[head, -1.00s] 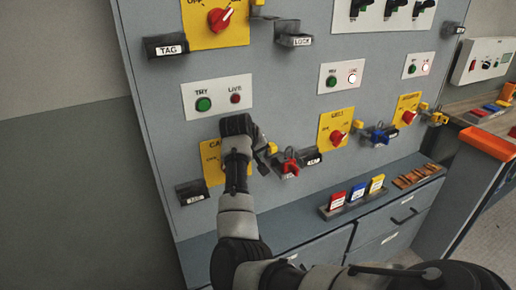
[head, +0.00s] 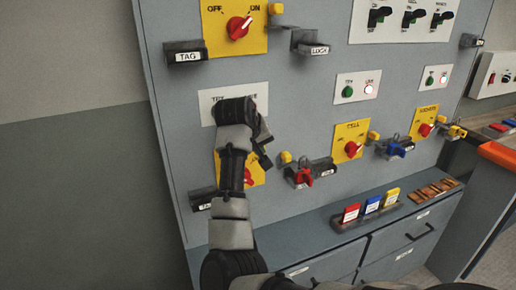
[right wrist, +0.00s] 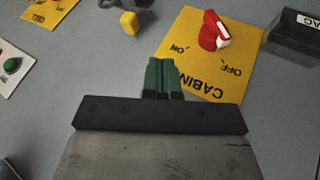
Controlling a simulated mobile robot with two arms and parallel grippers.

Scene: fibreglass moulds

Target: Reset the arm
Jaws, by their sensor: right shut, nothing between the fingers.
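My right arm rises from the bottom of the head view, and its gripper (head: 264,152) is in front of the grey panel, near the upper right corner of the lower left yellow switch plate (head: 258,170). My wrist covers most of the TRY/LIVE plate (head: 207,97) above. In the right wrist view the green fingers (right wrist: 162,78) are together with nothing between them, beside the yellow CABIN plate (right wrist: 190,65). The red knob (right wrist: 213,32) on that plate is clear of the fingers. My left gripper is not in view.
A yellow block (head: 286,157) and a holder with a red padlock (head: 303,178) are just right of the gripper. The TAG holder (head: 186,55) and LOCK holder (head: 311,47) stick out above. Coloured tags (head: 372,206) stand on the ledge. Bare wall is at left.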

